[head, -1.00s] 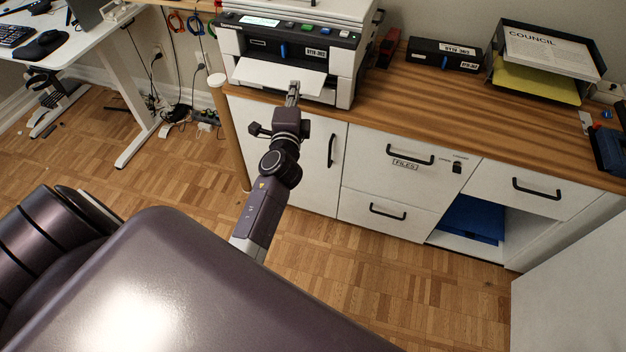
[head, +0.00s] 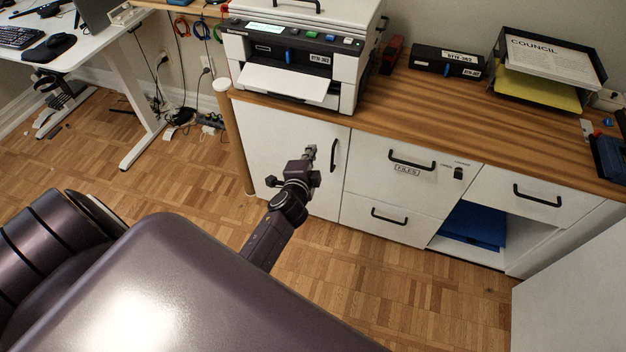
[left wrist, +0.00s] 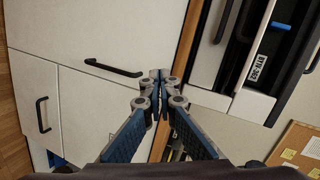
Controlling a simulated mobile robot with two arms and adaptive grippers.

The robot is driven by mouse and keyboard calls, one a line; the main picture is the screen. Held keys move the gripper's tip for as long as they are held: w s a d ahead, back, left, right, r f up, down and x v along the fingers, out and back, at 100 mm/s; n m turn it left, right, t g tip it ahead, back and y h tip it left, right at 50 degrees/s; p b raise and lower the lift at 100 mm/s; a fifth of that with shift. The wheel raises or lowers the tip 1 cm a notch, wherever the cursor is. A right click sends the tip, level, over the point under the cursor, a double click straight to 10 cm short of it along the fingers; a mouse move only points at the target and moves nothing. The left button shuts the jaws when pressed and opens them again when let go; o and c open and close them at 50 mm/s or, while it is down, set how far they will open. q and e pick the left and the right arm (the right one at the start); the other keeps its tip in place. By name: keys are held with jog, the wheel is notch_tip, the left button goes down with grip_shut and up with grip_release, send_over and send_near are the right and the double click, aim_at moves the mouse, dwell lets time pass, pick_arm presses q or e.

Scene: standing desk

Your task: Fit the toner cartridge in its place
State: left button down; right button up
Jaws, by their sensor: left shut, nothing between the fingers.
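The white printer (head: 347,72) stands at the left end of the wooden counter. A dark part with a blue tab (head: 288,57) and a white label sits in its front. The label and tab also show in the left wrist view (left wrist: 280,25). I cannot tell if this part is the toner cartridge. A long black box (head: 425,61) with a similar label lies on the counter right of the printer. My left gripper (head: 311,152) is shut and empty, below the counter edge before the cabinet door. Its fingertips meet in the left wrist view (left wrist: 160,78). My right gripper is not in view.
A white panel (head: 275,82) juts from the printer's front. A paper tray (head: 550,62) stands at the back right. The middle of the counter (head: 430,105) is clear. Cabinet handles (head: 333,155) stick out near my left gripper. A wooden post (head: 232,140) stands left of the cabinet.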

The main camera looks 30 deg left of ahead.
pick_arm(q)
jog(key=s+d+f+n+g+h, duration=0.1)
jog(key=s+d+f+g, duration=0.1)
jog(key=f, duration=0.7)
jog(key=shift+s+d, duration=0.65)
jog(key=shift+s, duration=0.4)
